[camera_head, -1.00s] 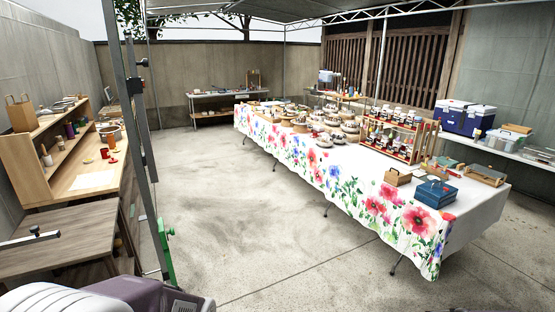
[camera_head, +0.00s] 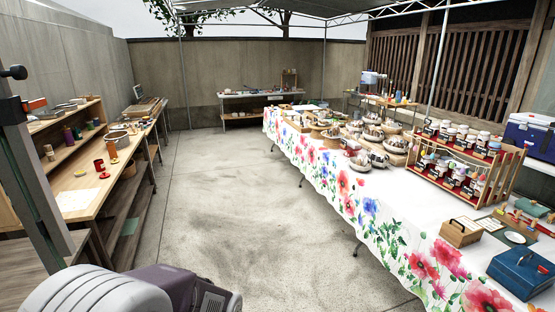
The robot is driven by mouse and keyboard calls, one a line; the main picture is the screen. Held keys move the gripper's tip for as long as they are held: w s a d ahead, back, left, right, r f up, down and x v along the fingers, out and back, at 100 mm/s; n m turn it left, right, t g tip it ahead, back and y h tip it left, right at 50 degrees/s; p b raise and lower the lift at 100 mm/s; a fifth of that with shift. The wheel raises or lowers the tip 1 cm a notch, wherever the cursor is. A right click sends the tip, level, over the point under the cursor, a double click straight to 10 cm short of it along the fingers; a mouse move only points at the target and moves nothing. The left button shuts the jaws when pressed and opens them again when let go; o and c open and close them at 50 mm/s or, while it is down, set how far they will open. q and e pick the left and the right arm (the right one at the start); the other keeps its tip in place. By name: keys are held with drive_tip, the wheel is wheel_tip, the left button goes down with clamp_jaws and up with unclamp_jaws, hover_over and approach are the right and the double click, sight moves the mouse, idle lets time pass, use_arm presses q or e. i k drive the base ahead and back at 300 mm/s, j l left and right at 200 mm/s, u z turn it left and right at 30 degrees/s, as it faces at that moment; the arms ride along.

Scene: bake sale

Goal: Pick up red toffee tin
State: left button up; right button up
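A small red cylinder (camera_head: 98,165), which may be the red toffee tin, stands on the wooden bench (camera_head: 80,203) at the left. It is too small for me to read any label. A flat red piece (camera_head: 104,176) lies just in front of it, and a reddish-brown cylinder (camera_head: 112,151) stands behind it. Neither of my grippers shows in the head view.
A metal pole (camera_head: 38,190) rises at the near left. A long table with a flowered cloth (camera_head: 345,205) runs along the right, with a blue box (camera_head: 524,270) and a rack of jars (camera_head: 460,160). The concrete floor (camera_head: 230,200) between is clear.

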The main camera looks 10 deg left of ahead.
sight(99, 164)
drive_tip(key=i+j+u, duration=0.4)
drive_tip(key=i, duration=0.4)
drive_tip(key=i+u, duration=0.45)
drive_tip(key=i, duration=0.35)
drive_tip(key=i+l+u, duration=0.25)
drive_tip(key=i+u, duration=0.15)
drive_tip(key=i, duration=0.4)
drive_tip(key=i+j+u, duration=0.1)
drive_tip(key=i+u, duration=0.35)
drive_tip(key=i+l+u, duration=0.15)
drive_tip(key=i+u, duration=0.35)
drive_tip(key=i+l+u, duration=0.45)
drive_tip(key=i, duration=0.15)
drive_tip(key=i+l+u, duration=1.05)
drive_tip(key=l+u, duration=0.35)
drive_tip(key=l, duration=0.3)
drive_tip(key=i+l+u, duration=0.1)
drive_tip(key=l+u, duration=0.35)
drive_tip(key=l, duration=0.3)
